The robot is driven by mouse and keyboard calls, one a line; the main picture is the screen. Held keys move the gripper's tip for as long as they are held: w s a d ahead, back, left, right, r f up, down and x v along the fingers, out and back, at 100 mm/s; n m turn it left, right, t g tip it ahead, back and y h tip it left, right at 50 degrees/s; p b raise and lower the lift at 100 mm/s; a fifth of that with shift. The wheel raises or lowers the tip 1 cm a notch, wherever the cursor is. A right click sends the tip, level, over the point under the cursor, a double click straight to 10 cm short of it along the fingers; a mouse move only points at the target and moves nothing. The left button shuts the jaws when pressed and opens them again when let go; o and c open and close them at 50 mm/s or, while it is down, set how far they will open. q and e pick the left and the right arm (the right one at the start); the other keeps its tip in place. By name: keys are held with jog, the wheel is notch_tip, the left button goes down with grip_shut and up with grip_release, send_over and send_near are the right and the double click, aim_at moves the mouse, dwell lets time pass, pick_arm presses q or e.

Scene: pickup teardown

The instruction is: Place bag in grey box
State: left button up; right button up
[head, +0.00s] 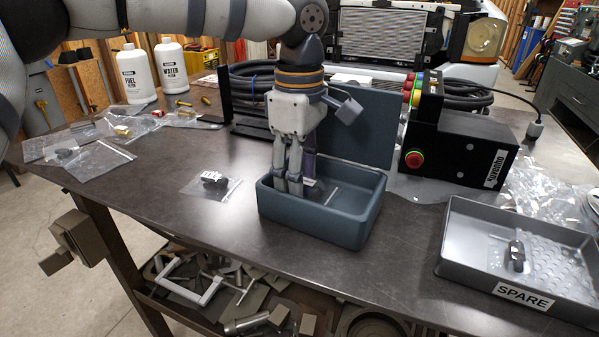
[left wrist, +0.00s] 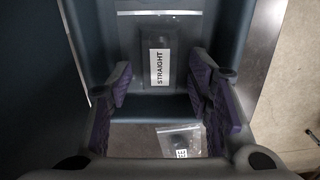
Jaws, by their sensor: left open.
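The grey box (head: 330,230) is a blue-grey open case with its lid (head: 362,125) raised at the back. My left gripper (head: 288,188) points down inside its left part, fingers apart. In the left wrist view, my left gripper (left wrist: 165,92) is open over a clear bag with a dark part and a label reading STRAIGHT (left wrist: 159,66), which lies in the box. I cannot tell whether the fingers touch it. Another small clear bag (head: 212,187) with a dark part lies on the table left of the box; it also shows in the left wrist view (left wrist: 183,141).
A grey tray marked SPARE (head: 455,265) holds a bagged part at the right. A black control box (head: 460,145) with a red button stands behind it. Several clear bags (head: 100,158) and two white bottles (head: 134,75) are at the back left. The table front is clear.

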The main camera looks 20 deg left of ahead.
pick_arm(q)
notch_tip(320, 180, up, 12)
jog(key=shift+r, duration=0.15)
dwell(0.6)
